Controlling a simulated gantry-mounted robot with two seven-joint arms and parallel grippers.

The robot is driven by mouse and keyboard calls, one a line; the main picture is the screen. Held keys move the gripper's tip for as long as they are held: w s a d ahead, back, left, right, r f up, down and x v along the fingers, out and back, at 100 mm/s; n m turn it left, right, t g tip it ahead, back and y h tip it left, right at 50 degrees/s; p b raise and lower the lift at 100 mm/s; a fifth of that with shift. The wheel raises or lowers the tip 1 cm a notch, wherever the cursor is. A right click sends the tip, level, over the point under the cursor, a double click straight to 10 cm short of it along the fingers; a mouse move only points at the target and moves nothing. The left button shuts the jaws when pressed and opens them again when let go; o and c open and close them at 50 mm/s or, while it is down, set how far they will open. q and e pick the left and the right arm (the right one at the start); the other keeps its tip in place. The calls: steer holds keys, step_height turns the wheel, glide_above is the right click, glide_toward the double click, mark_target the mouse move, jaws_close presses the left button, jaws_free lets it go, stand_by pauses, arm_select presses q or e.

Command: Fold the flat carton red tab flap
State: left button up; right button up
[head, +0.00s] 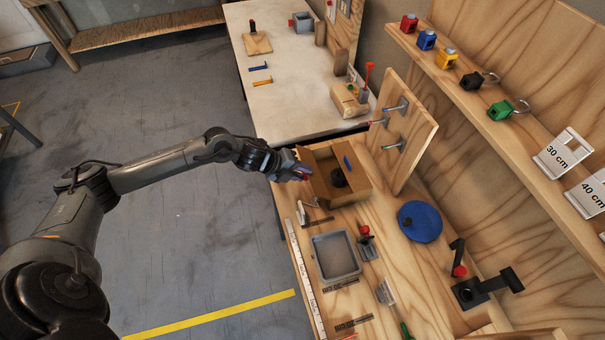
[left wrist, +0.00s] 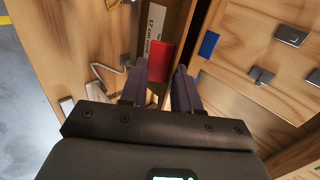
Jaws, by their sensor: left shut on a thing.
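The open brown carton (head: 352,193) stands at the far end of the near bench, with a dark round thing inside it. My left gripper (head: 301,174) is at the carton's left side. In the left wrist view the red tab (left wrist: 160,61) shows between the two fingers of this gripper (left wrist: 160,84), and the gripper is shut on it. The fingers and the gripper body hide part of the flap. A blue tab (head: 348,162) is on another side of the carton and also shows in the left wrist view (left wrist: 208,44). My right gripper is not in view.
A wooden panel with pegs (head: 404,130) stands behind the carton to the right. A grey tray (head: 336,256), a red-topped tool (head: 365,240) and a blue disc (head: 420,221) are on the bench nearer to me. A ruler strip (head: 304,280) runs along the left edge.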

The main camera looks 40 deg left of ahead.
arm_select(q)
steer(key=o, duration=1)
steer(key=shift+p+v, duration=0.7)
steer(key=shift+v, duration=4.7)
steer(key=shift+s, duration=0.1)
